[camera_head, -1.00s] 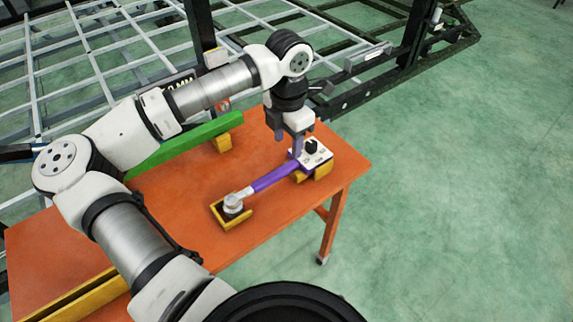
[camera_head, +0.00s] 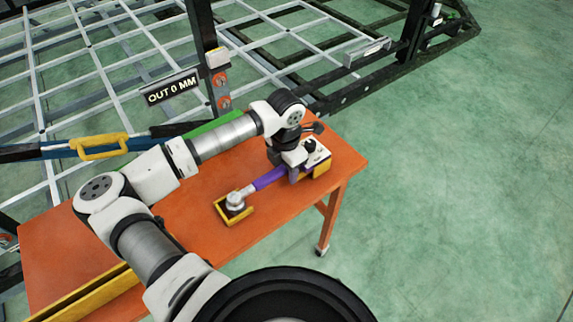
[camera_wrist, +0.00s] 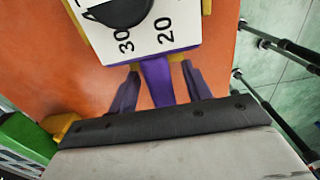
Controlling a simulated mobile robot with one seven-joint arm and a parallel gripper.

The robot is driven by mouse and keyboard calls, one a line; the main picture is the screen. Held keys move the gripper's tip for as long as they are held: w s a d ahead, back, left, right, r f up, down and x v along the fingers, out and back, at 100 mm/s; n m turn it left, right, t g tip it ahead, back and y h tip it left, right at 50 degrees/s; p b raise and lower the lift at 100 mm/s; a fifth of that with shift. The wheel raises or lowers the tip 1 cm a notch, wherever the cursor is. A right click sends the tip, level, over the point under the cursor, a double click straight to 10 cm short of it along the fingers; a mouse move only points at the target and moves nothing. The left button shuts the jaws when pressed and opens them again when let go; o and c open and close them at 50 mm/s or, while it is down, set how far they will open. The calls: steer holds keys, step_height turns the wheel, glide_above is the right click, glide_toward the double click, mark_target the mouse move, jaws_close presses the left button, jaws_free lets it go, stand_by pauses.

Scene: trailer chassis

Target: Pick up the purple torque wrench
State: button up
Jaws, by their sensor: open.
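The purple torque wrench (camera_head: 268,179) lies across an orange table, its silver head (camera_head: 236,201) in a yellow cradle at the left. Its other end is by a white box with a black dial, numbered in the wrist view. My gripper (camera_head: 294,176) is down at the handle near that box, pointing downward. In the wrist view the purple handle (camera_wrist: 157,78) runs between my two open fingers (camera_wrist: 160,88), with a gap visible on each side. The handle's part below the palm is hidden.
The white dial box (camera_head: 315,155) sits on a yellow block (camera_head: 321,170) close to my fingers. A green bar (camera_head: 215,130) lies behind my arm. The trailer frame with an "OUT 0 MM" sign (camera_head: 172,87) stands beyond the table. The table's right edge is near.

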jaws_close()
steer(key=shift+r, duration=0.15)
